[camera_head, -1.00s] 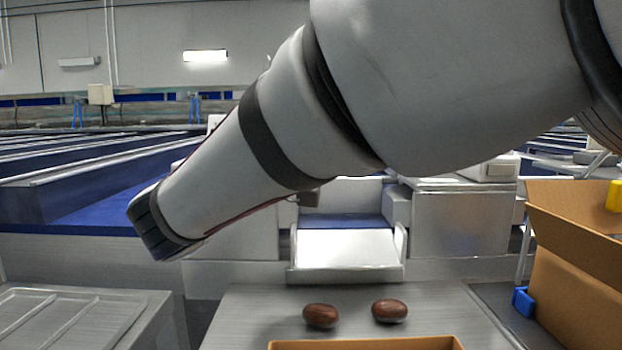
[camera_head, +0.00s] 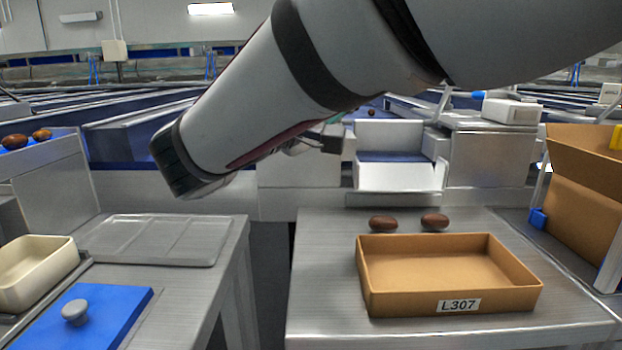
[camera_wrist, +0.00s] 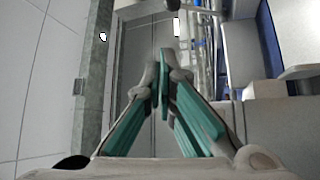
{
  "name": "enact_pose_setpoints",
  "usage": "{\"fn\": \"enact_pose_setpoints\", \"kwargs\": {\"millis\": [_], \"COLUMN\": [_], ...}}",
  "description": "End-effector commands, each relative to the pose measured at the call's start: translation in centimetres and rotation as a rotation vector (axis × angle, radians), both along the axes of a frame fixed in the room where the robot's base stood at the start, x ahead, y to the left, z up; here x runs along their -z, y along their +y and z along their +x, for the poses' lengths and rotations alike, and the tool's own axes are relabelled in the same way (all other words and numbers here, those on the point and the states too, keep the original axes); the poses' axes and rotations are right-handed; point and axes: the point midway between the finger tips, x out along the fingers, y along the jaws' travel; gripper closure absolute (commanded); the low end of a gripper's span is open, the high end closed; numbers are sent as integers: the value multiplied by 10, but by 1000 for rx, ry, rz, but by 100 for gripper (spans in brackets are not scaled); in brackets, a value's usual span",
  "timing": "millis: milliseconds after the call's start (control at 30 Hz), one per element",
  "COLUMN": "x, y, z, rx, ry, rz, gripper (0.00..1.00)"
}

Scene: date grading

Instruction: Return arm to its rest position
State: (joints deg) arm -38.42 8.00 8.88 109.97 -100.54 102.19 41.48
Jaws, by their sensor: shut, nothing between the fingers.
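My arm crosses the upper part of the head view, large and close to the camera. My gripper shows in the wrist view (camera_wrist: 163,68), its teal-padded fingers shut together with nothing between them. In the head view a bit of the gripper shows behind the arm (camera_head: 330,140), mostly hidden. The gripper is up in the air, clear of the tables and the dates. The wrist view behind the fingers shows walls and floor turned sideways.
A brown open box labelled L307 (camera_head: 448,270) stands on the metal table (camera_head: 330,300), with two brown dates (camera_head: 383,223) (camera_head: 434,221) behind it. A cardboard carton (camera_head: 575,205) is at right. At left are a metal tray (camera_head: 160,240), a cream bin (camera_head: 38,270) and a blue lid (camera_head: 115,310).

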Motion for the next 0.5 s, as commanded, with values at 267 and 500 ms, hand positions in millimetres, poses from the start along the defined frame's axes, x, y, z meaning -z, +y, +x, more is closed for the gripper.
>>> {"fn": "enact_pose_setpoints", "kwargs": {"millis": [267,500], "x": [17,50], "y": [-57,-129], "z": [-18,-60], "rx": [116,265], "ry": [125,305], "rz": [74,216], "gripper": [100,100]}}
